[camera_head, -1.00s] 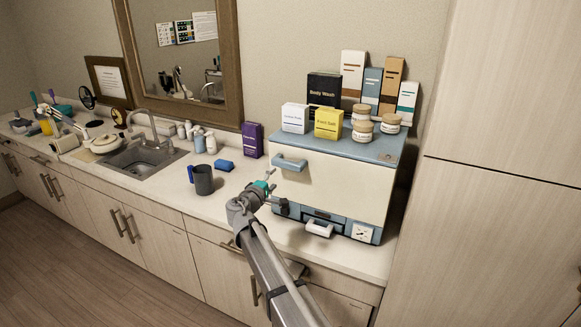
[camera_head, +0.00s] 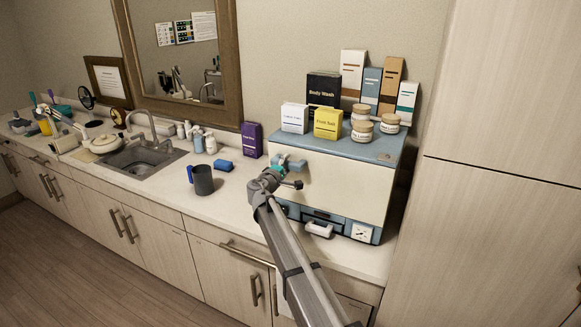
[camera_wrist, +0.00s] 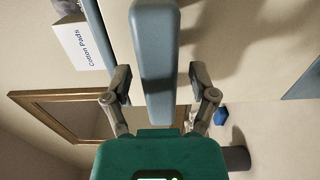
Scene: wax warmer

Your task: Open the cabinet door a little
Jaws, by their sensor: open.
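The small wax-warmer cabinet (camera_head: 384,150) stands on the counter with its cream door (camera_head: 345,190) shut. The door's blue-grey handle (camera_head: 298,166) is at its upper left and partly covered by my gripper. My gripper (camera_head: 282,170) is at this handle. In the wrist view the handle (camera_wrist: 156,60) lies between the two open fingers of my gripper (camera_wrist: 159,82), with a gap visible on both sides. The teal gripper body is close to the handle's near end.
Boxes, including a yellow one (camera_head: 328,123), and several jars (camera_head: 362,131) stand on the cabinet. A dark mug (camera_head: 203,181), a blue sponge (camera_head: 224,165) and a purple box (camera_head: 251,139) are on the counter to its left.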

